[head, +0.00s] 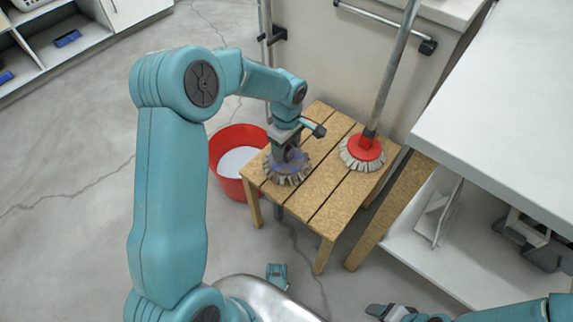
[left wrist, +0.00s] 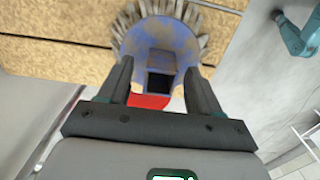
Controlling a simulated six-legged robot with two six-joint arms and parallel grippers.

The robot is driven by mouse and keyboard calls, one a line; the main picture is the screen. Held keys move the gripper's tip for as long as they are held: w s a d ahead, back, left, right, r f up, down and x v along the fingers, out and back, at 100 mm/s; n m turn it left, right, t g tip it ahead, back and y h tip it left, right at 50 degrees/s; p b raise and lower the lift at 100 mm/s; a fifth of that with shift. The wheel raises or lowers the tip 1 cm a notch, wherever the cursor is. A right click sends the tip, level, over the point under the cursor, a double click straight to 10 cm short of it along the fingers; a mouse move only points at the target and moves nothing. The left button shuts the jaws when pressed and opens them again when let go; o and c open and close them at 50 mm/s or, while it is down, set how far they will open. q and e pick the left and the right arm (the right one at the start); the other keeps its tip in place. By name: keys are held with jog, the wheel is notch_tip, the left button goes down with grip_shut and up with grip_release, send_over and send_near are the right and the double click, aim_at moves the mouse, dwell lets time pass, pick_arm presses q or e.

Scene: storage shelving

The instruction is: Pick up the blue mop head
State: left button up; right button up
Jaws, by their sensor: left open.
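The blue mop head (head: 287,177) with pale bristles sits on the slatted wooden table (head: 331,204), near its left corner. My left gripper (head: 288,156) points down right over it and hides part of its top. In the left wrist view its two fingers (left wrist: 160,80) are apart, on either side of the dark square socket on the blue mop head (left wrist: 160,35). Whether they touch it cannot be told. My right gripper (head: 384,311) is low at the bottom edge of the head view, away from the table. Its jaws are not clear.
A red mop head (head: 362,151) on a long grey pole (head: 393,72) stands on the table's right side. A red bucket (head: 226,185) is on the floor beyond the table's left edge. A white shelf unit (head: 505,110) stands at right. The floor at left is clear.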

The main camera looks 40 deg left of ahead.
pick_arm(q)
jog(key=shift+f, duration=0.6)
jog(key=shift+r, duration=0.1)
grip_shut()
